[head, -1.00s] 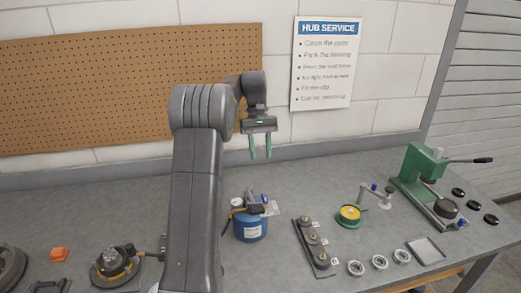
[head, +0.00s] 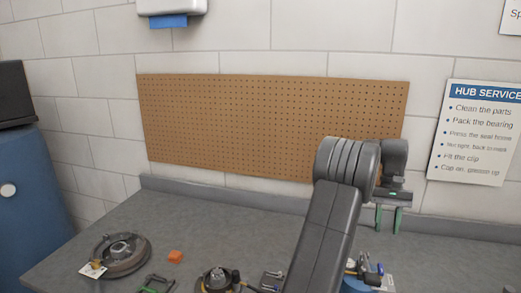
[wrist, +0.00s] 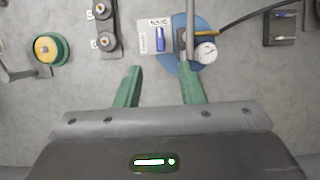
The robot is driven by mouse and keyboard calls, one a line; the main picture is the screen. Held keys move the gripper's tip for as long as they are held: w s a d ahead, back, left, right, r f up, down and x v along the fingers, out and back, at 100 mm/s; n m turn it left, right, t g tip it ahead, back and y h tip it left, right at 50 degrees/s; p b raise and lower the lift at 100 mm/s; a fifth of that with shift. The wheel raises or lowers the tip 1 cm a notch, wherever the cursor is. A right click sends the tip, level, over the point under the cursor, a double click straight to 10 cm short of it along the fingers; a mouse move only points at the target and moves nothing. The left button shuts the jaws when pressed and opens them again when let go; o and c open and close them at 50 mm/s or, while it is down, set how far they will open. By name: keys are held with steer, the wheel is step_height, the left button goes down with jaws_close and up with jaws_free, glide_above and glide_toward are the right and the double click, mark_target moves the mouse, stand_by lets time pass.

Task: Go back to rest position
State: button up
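My gripper (head: 388,219) hangs fingers down over the bench at the right side of the head view, with my arm bent in front of the pegboard. In the wrist view its two green fingers (wrist: 160,90) stand apart with nothing between them, above the bench top. My arm hides part of the bench in the head view.
A grey bench (head: 185,218) runs along the wall. A blue cabinet (head: 30,200) stands at left. A pegboard (head: 260,120) and a sign (head: 478,130) hang behind.

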mark_target(381, 267)
steer(key=p+x, duration=0.1)
steer(key=x, duration=1)
steer(key=shift+w, duration=0.1)
